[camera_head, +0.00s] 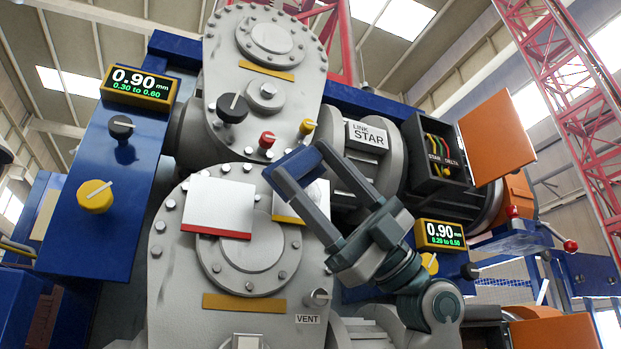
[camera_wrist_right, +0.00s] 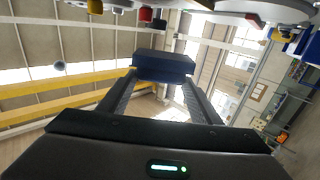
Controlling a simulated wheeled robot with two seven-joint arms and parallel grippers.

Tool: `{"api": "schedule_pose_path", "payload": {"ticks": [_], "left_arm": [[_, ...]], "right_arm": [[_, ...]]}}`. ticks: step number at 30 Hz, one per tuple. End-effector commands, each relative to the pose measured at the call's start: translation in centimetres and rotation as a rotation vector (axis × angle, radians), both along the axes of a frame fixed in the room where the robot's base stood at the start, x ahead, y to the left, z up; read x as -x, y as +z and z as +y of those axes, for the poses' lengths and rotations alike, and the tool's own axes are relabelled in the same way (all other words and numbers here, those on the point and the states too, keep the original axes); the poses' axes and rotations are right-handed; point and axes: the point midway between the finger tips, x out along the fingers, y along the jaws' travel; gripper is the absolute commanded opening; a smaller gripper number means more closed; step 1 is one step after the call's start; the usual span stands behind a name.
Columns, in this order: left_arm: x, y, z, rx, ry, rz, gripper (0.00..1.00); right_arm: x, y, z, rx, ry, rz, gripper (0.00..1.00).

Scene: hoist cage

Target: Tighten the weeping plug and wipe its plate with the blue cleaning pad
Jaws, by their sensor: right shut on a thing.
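My right gripper (camera_head: 297,165) reaches up from the lower right in the head view. It is shut on a blue cleaning pad (camera_head: 292,172), which also shows between the fingertips in the right wrist view (camera_wrist_right: 163,66). The pad is in front of a white plate with a yellow lower edge (camera_head: 318,189), partly hiding it; contact cannot be told. Left of it is a white plate with a red lower edge (camera_head: 217,205). Above the plates are a red plug (camera_head: 267,140), a yellow plug (camera_head: 307,128) and a black knob (camera_head: 233,107). I cannot tell which plug weeps. My left gripper is not in view.
The grey gearbox housing (camera_head: 175,255) fills the middle. An open orange door (camera_head: 497,138) stands beside the black STAR DELTA box (camera_head: 438,160). Gauge displays reading 0.90 mm are at upper left (camera_head: 139,87) and right (camera_head: 440,235). A blue panel (camera_head: 100,235) with knobs stands left.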

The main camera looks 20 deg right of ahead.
Motion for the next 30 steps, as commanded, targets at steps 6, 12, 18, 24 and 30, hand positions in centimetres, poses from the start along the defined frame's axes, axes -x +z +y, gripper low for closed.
{"api": "schedule_pose_path", "payload": {"ticks": [6,12,18,24,30], "left_arm": [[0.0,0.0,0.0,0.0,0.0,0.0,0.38],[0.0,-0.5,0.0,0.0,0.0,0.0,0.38],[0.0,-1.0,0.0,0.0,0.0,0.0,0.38],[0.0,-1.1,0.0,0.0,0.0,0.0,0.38],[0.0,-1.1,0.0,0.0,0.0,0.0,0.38]], "right_arm": [[0.0,0.0,0.0,0.0,-0.001,-0.001,0.36],[1.0,-0.1,0.0,0.0,-0.001,-0.004,0.36],[2.4,-0.1,-0.1,0.0,-0.001,-0.002,0.36],[3.0,0.0,-0.1,0.0,-0.001,-0.001,0.36],[3.0,0.0,-0.1,0.0,-0.001,-0.001,0.36]]}}
